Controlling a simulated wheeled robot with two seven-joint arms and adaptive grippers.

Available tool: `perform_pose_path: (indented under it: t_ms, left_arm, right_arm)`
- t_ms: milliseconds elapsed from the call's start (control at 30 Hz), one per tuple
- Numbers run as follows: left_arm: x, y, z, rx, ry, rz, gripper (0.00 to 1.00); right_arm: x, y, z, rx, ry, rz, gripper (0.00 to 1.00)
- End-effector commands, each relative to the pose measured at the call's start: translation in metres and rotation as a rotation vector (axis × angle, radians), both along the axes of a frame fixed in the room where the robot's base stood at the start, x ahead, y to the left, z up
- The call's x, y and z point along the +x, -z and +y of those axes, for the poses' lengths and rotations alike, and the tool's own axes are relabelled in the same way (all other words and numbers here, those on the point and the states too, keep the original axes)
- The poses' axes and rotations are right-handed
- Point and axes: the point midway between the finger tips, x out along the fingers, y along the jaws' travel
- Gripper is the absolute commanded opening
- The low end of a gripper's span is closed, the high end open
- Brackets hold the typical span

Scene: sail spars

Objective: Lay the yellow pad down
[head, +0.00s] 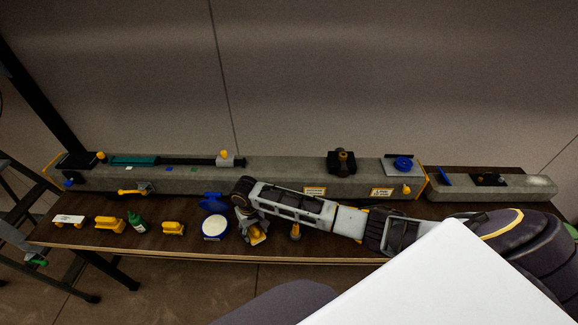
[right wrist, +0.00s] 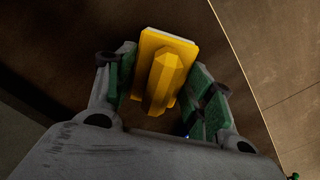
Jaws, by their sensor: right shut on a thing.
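The yellow pad (right wrist: 166,72) is a flat yellow plate with a ridged yellow grip and a pale edge. My right gripper (right wrist: 163,90) is shut on it, with green-lined fingers on both sides of the pad. In the head view the right gripper (head: 254,233) points down over the front part of the brown table, and the pad (head: 258,238) shows at its fingertips. I cannot tell whether the pad touches the table. My left gripper is not in view.
On the brown table (head: 250,252) stand a white-topped block (head: 69,219), yellow blocks (head: 110,225) (head: 173,228), a green bottle (head: 138,223), a round white-topped tub (head: 215,227) and a yellow item (head: 296,231). A long grey beam (head: 270,172) lies behind. A ladder (head: 60,240) stands left.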

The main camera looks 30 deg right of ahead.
Motion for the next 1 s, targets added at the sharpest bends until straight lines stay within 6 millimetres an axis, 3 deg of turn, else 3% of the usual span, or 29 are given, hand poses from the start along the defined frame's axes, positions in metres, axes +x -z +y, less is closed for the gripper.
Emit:
perform_pose_path:
  t_ms: [200,233,400,767,1000]
  left_arm:
    - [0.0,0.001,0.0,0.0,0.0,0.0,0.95]
    - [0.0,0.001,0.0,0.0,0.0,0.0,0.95]
    - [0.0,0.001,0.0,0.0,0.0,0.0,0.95]
    - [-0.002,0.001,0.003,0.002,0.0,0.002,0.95]
    - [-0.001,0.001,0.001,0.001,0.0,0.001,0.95]
  right_arm:
    - [0.0,0.004,0.0,0.0,0.0,0.0,0.31]
    - [0.0,0.004,0.0,0.0,0.0,-0.001,0.57]
    - [0.0,0.004,0.0,0.0,0.0,0.0,0.78]
    - [0.0,0.003,0.0,0.0,0.0,0.0,0.78]
    - [0.001,-0.007,0.0,0.001,0.0,-0.001,0.78]
